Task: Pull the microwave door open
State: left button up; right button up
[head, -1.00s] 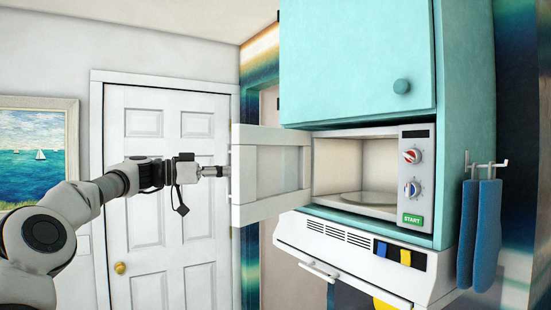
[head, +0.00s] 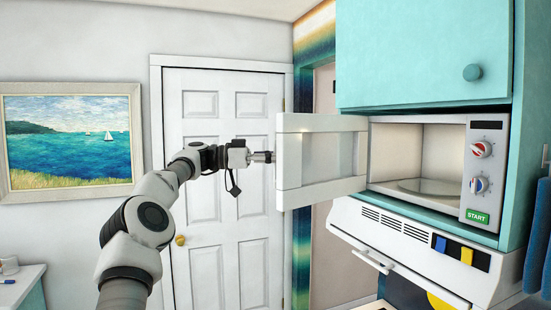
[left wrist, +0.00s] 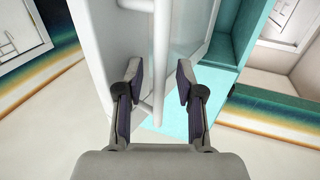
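The white microwave (head: 490,149) sits under a turquoise cupboard. Its door (head: 318,158) stands wide open, swung out to the left, and the cavity with its round turntable (head: 428,187) is visible. My left gripper (head: 264,157) is at the outer side of the door, by its free edge; the door hides its fingertips in the head view. In the left wrist view my left gripper (left wrist: 160,80) has its fingers apart, with the white bar handle (left wrist: 160,60) between them and gaps on both sides. My right gripper is in neither view.
A white range hood (head: 400,235) is below the microwave. The turquoise cupboard (head: 420,60) is above it. A white room door (head: 215,220) stands behind my arm. Blue mitts (head: 537,235) hang at the right edge. A small counter (head: 25,290) is at lower left.

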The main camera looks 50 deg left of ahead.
pick_arm(q)
jog(key=v, duration=0.7)
jog(key=shift+s+a, duration=0.2)
jog(key=shift+w+d, duration=0.1)
jog(key=shift+c, duration=0.4)
